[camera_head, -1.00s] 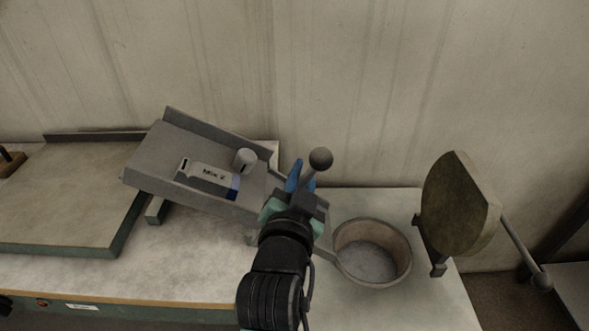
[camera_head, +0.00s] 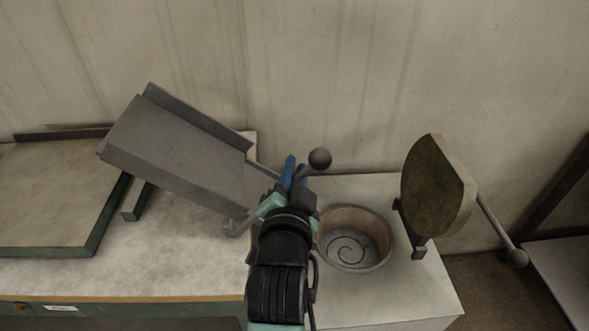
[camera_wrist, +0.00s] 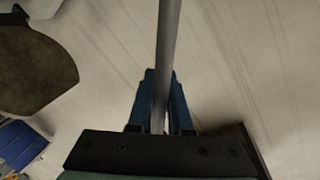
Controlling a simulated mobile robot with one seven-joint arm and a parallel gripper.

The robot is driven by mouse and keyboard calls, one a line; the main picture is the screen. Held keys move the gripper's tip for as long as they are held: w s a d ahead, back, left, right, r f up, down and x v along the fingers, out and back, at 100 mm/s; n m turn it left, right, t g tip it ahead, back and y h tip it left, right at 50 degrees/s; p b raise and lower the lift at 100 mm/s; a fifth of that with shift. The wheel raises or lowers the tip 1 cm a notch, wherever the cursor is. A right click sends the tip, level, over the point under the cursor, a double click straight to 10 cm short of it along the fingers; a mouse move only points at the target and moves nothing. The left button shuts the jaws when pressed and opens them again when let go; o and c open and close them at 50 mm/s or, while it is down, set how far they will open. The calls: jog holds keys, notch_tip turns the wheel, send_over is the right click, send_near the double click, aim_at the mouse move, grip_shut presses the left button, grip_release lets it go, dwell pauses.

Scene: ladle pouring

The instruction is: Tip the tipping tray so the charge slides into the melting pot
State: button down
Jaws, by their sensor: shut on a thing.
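The grey tipping tray (camera_head: 172,150) is steeply tilted, its low end down to the right toward the melting pot. Its visible surface is empty; the low end is hidden behind my arm. The round melting pot (camera_head: 376,232) stands right of my gripper, with a dark spiral showing inside. I cannot see the charge, neither box nor small cylinder; my arm covers part of the tray's end and pot rim. My gripper (camera_head: 294,174) is shut on the tray's lever, whose ball knob (camera_head: 320,159) sticks out. The wrist view shows the lever's grey rod (camera_wrist: 168,45) between the blue fingers.
The pot's round lid (camera_head: 436,187) stands open on the right, with its own rod and knob (camera_head: 517,258). A green-edged flat board (camera_head: 50,205) lies on the left. The wall is close behind. The bench front left of my arm is clear.

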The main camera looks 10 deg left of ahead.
jog(key=shift+d+f, duration=0.25)
jog(key=c, duration=0.9)
grip_release()
jog(key=shift+c, duration=0.2)
jog(key=shift+o, duration=0.5)
jog(key=shift+r, duration=0.1)
jog(key=shift+a, duration=0.1)
jog(key=s+d+r, duration=0.1)
jog(key=s, duration=1.1)
jog(key=shift+s+d+r+b, duration=0.35)
jog(key=shift+d, duration=0.05)
